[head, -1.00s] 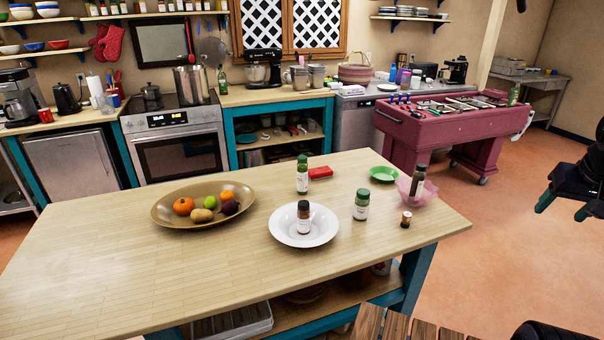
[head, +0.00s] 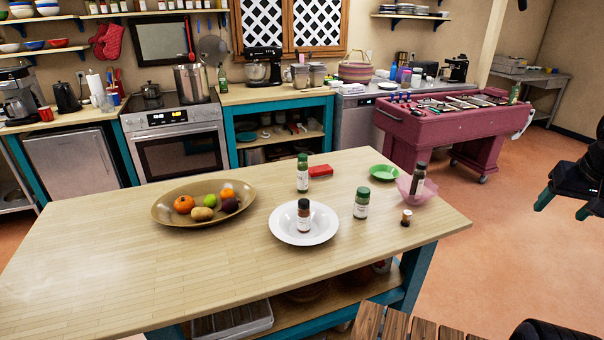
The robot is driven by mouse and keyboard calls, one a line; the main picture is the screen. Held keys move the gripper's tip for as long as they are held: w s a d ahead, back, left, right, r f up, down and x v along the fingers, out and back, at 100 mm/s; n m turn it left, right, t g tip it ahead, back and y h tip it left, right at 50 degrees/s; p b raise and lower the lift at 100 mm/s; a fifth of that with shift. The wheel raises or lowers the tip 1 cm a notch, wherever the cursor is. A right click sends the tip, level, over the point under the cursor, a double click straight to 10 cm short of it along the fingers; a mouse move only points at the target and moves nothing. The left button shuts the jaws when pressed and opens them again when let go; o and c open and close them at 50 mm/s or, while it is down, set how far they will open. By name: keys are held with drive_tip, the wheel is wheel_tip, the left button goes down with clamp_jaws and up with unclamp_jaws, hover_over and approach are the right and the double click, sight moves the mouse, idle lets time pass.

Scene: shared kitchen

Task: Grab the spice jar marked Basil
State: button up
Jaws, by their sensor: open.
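Several spice jars stand at the right half of the wooden island, and their labels are too small to read, so I cannot tell which is Basil. A green-capped jar (head: 302,174) stands behind the white plate. A dark-capped jar (head: 304,217) stands on the plate. A wide green-capped jar (head: 361,204) stands right of the plate. A dark-capped jar (head: 418,177) leans in a pink bowl (head: 407,192). A small brown jar (head: 407,216) stands in front of the bowl. My gripper (head: 564,205), black with green fingertips, is open and empty at the right edge, away from the jars.
The white plate (head: 280,229) lies on the island (head: 130,260). A fruit dish (head: 165,214) sits left, a red box (head: 320,171) and green saucer (head: 383,172) at the back. The island's front left is clear. A wooden slatted seat (head: 398,325) stands in front.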

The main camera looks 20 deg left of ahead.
drive_tip(key=w+a+r+n+g, duration=0.1)
drive_tip(key=w+a+r+n, duration=0.1)
drive_tip(key=w+a+r, duration=0.35)
drive_tip(key=w+a+r+n, duration=0.3)
drive_tip(key=w+a, duration=0.4)
drive_tip(key=w, duration=0.4)
drive_tip(key=w+a+n+g, duration=0.1)
drive_tip(key=w+a+n, duration=0.1)
drive_tip(key=w+a, duration=0.55)
drive_tip(key=w+a+n+g, duration=0.15)
drive_tip(key=w+a, duration=0.25)
drive_tip(key=a, duration=0.6)
drive_tip(key=n+g, duration=0.1)
drive_tip(key=n, duration=0.7)
approach(303, 164)
drive_tip(key=shift+w+a, duration=0.75)
drive_tip(key=shift+s+a+f, duration=0.1)
drive_tip(key=shift+a+f, duration=0.1)
drive_tip(key=shift+f, duration=0.3)
wheel_tip(303, 164, down, 5)
drive_tip(key=shift+d+r, duration=0.1)
drive_tip(key=shift+d+f, duration=0.2)
drive_tip(key=shift+f, duration=1.15)
drive_tip(key=shift+d+f, duration=0.2)
drive_tip(key=shift+f, duration=1.15)
drive_tip(key=shift+w, duration=0.25)
drive_tip(key=c, duration=1.2)
